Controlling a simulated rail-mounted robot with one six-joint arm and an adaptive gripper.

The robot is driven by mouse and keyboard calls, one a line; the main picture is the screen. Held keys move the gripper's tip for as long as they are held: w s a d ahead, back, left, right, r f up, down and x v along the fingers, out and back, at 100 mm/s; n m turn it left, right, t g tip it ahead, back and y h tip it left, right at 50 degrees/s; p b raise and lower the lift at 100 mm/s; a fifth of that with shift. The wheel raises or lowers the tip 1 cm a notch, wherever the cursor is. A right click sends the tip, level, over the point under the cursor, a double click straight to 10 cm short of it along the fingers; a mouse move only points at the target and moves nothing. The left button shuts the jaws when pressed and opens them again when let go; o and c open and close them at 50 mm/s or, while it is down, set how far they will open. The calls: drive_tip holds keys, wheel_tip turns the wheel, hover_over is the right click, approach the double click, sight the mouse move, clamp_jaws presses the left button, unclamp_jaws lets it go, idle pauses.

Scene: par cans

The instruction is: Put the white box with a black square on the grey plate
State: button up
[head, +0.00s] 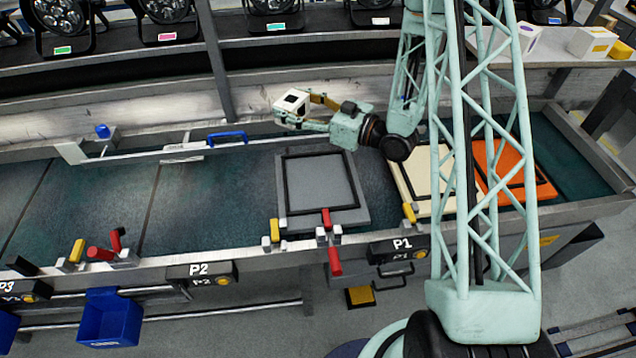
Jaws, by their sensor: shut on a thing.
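The white box with a black square (293,101) is held in the air in the head view, left of my arm. My gripper (300,112) is shut on it, with fingers on either side. The grey plate (352,215) lies on the dark green bench surface, lower in the picture and a little right of the box. Its black-framed top looks empty. The box appears above and behind the plate's far edge; its exact height cannot be told.
A cream plate (409,183) and an orange plate (537,188) lie right of the grey plate, partly behind my arm. Coloured clamps line the bench's front edge. A metal bar with a blue handle (227,137) runs behind. White boxes (592,43) stand on the right shelf.

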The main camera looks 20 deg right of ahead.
drive_tip(key=s+f+n+g+y+b, duration=0.1)
drive_tip(key=s+f+n+g+y, duration=0.1)
drive_tip(key=s, duration=1)
drive_tip(key=shift+d+f+n+g+y, duration=0.15)
drive_tip(key=shift+n+g+y, duration=0.35)
drive_tip(key=shift+g+y, duration=0.3)
drive_tip(key=b, duration=0.2)
hover_over(307, 175)
wheel_tip(307, 175, down, 6)
drive_tip(key=shift+f, duration=0.15)
drive_tip(key=shift+f+b, duration=0.55)
drive_tip(key=shift+f, duration=1.3)
drive_tip(key=shift+f+b, duration=0.35)
drive_tip(key=shift+f, duration=0.25)
drive_tip(key=o, duration=1)
drive_tip(key=shift+r, duration=0.1)
